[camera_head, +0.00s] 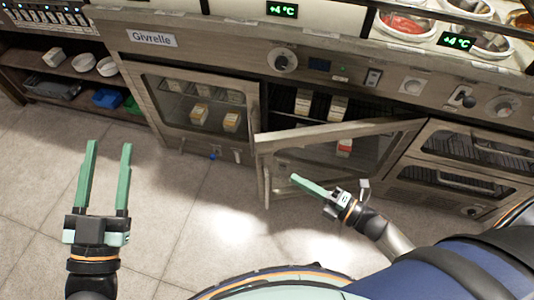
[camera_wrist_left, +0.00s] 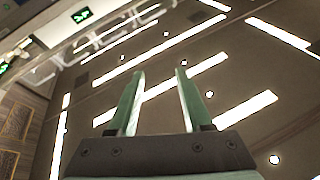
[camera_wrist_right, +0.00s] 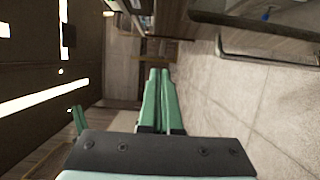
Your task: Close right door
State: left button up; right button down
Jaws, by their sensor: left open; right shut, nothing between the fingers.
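The right door (camera_head: 350,146), with a metal frame and a glass pane, stands ajar, swung out from the cabinet front. My left gripper (camera_head: 108,150) is open and empty over the floor at the left, also seen open in the left wrist view (camera_wrist_left: 158,80).
The left glass door (camera_head: 196,106) is closed, with cartons behind it. Several cartons stand inside the opening behind the right door. Oven-like drawers (camera_head: 470,150) are at the right. A shelf (camera_head: 75,100) with bowls is at the far left. The floor (camera_head: 190,205) in front is clear.

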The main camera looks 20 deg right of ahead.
aim_at(258, 146)
pick_arm(q)
jog(key=s+r+m+t+h+b, duration=0.1)
jog(key=s+r+m+h, duration=0.3)
jog(key=r, duration=0.4)
jog(key=shift+s+d+r+m+t+h+b, duration=0.25)
jog(key=shift+s+d+m+t+h+b, duration=0.2)
jog(key=shift+h, duration=0.65)
pick_arm(e)
jog(key=shift+w+a, duration=0.75)
jog(key=shift+w, duration=1.05)
jog(key=shift+w+a, duration=0.75)
jog(key=shift+w, duration=1.05)
jog(key=shift+w+a, duration=0.75)
jog(key=shift+w, duration=1.05)
